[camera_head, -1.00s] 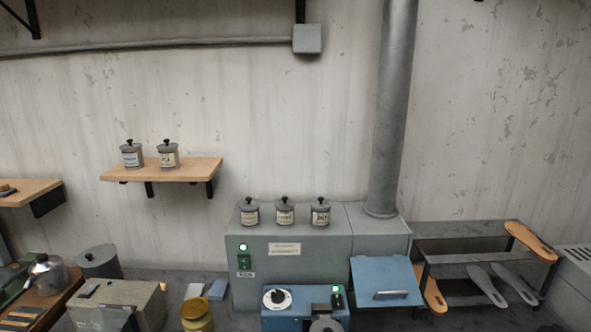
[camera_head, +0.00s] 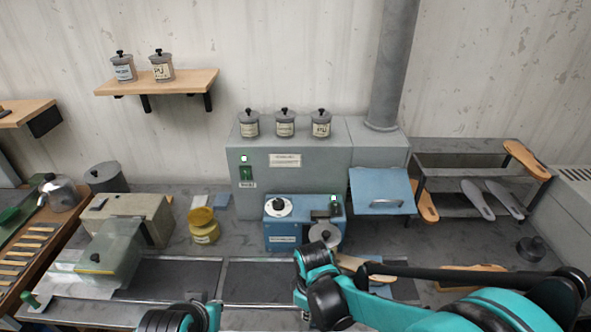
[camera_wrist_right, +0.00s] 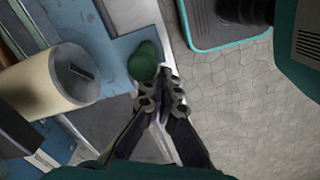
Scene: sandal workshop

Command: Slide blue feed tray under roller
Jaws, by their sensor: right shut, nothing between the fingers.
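In the right wrist view a blue surface (camera_wrist_right: 125,48), which looks like the feed tray, lies at the upper middle, partly cut off by other parts. A green knob (camera_wrist_right: 143,60) stands at its edge. A cream roller (camera_wrist_right: 45,82) with a grey end cap lies to the left. My right gripper (camera_wrist_right: 166,84) is shut and empty, its tips just below the green knob in the picture; I cannot tell whether they touch it. In the head view my right arm reaches to the lower middle. Part of my left arm shows at the bottom edge, its fingers out of view.
A blue machine (camera_head: 290,235) stands before a grey cabinet (camera_head: 300,182) with a blue flap (camera_head: 382,190). A yellow jar (camera_head: 204,226) and a clear-covered box (camera_head: 100,262) stand left. Several insoles lie on the right rack (camera_head: 470,160). Floor (camera_wrist_right: 250,110) shows beyond the bench edge.

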